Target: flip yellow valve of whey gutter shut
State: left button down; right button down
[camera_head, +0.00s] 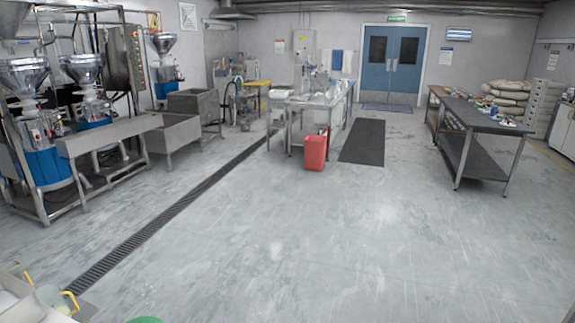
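A long stainless steel trough (110,135), which may be the whey gutter, stands on legs in front of the grinders at the left. Its right end meets a lower steel basin (175,133). I cannot make out a yellow valve on it at this distance. Small yellow curved parts (70,299) show at the bottom left corner, next to pale containers; I cannot tell what they belong to. Neither of my grippers is in view.
Steel grinders with blue bases (48,160) stand behind the trough. A floor drain grate (180,200) runs diagonally across the floor. A red bin (315,152) stands by a steel table. A dark workbench (480,115) is at the right. The middle floor is clear.

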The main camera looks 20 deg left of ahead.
aim_at(24, 273)
jog(key=i+l+u, duration=0.1)
jog(key=i, duration=0.85)
jog(key=i+l+u, duration=0.1)
jog(key=i, duration=0.85)
jog(key=i+j+u, duration=0.1)
jog(key=i+u, duration=0.65)
jog(key=u, duration=0.15)
jog(key=i+l+u, duration=0.2)
jog(key=i+u, duration=0.25)
jog(key=i+l+u, duration=0.25)
jog(key=u, duration=0.2)
